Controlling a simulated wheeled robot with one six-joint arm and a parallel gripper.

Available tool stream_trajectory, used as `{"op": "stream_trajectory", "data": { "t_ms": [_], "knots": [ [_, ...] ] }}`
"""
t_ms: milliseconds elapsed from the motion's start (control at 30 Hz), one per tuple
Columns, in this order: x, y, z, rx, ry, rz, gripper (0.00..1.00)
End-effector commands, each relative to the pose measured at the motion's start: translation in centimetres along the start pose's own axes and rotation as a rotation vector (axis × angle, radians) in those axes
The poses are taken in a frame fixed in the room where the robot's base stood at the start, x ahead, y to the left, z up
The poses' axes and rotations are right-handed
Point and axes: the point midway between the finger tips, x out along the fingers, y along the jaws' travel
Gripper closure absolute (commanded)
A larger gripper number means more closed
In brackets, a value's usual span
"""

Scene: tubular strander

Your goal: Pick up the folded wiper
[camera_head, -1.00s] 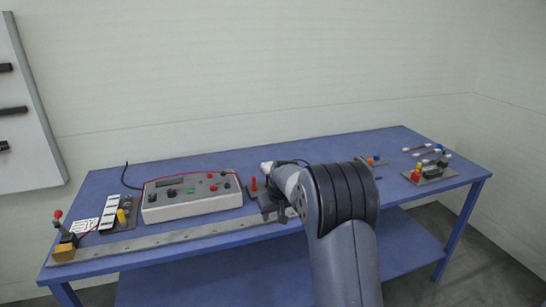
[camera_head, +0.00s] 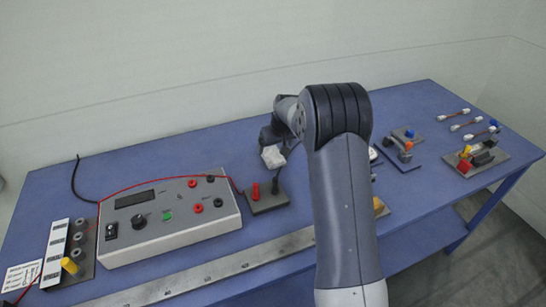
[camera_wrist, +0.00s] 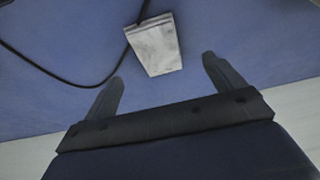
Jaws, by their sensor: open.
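The folded wiper (camera_wrist: 155,45) is a small pale grey-white pad on the blue table top. In the wrist view it lies just beyond my fingertips, a little left of midway between them. My gripper (camera_wrist: 163,68) is open, with its two dark fingers apart and nothing between them. In the head view the wiper (camera_head: 272,157) shows as a small pale block close to the dark end of my arm. My arm hides most of the gripper there, and the gap between fingers and wiper is hard to judge.
A thin black cable (camera_wrist: 60,77) curves on the table beside the wiper. A small base with a red post (camera_head: 256,191) stands just in front, and a white control box (camera_head: 168,220) stands left. A metal rail (camera_head: 215,272) runs along the front. Several small parts lie right.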

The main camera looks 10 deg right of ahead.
Motion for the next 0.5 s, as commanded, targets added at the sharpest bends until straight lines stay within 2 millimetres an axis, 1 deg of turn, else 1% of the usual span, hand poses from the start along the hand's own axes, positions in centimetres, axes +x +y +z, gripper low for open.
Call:
{"op": "stream_trajectory", "data": {
  "t_ms": [100, 333, 500],
  "knots": [
    [1.2, 0.0, 0.0, 0.000, -0.001, 0.000, 0.11],
    [2.4, 0.0, 0.0, 0.000, -0.001, 0.000, 0.11],
    [4.4, 0.2, 0.1, 0.000, -0.003, -0.001, 0.11]
  ]
}}
